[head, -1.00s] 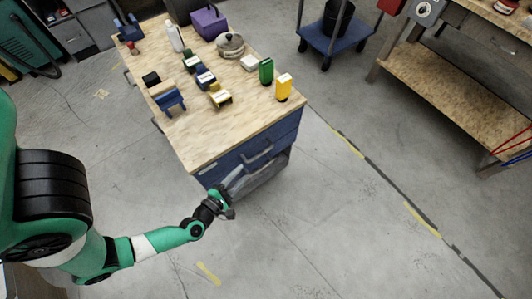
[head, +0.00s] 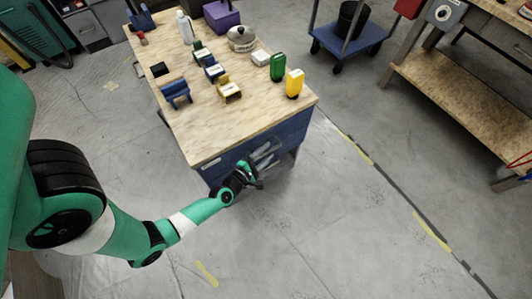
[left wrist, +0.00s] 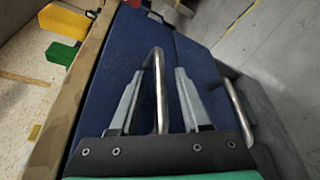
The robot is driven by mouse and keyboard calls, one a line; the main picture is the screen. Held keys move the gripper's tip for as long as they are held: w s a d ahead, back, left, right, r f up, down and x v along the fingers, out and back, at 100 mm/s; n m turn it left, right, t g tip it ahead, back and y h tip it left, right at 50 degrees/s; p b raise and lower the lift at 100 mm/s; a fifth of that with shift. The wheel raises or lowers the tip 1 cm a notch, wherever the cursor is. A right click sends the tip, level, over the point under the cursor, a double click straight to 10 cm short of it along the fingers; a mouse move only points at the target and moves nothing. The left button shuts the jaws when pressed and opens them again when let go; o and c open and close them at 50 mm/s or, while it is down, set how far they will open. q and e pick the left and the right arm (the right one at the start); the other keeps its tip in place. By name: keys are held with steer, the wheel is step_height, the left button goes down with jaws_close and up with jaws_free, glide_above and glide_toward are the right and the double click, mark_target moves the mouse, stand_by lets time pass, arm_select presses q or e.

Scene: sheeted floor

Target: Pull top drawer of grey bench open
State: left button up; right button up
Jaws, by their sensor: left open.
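The bench (head: 225,125) has a light wooden top and a dark blue front. In the left wrist view, the top drawer front (left wrist: 105,90) is blue and carries a metal bar handle (left wrist: 160,115). My left gripper (head: 261,166) is at the bench's front. In the left wrist view, its grey fingers (left wrist: 159,78) are open, one on each side of the handle bar, with gaps showing. A second metal handle (left wrist: 238,112) lies right of the fingers, on the lower drawer. The drawer looks shut. My right gripper is not in view.
Tins, bottles and small tools stand on the bench top, including a green can (head: 277,67) and a yellow can (head: 294,83). A blue trolley (head: 350,38) and another workbench (head: 450,90) stand to the right. The floor before the bench is clear.

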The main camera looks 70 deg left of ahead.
arm_select(q)
jaws_close()
stand_by(1.4)
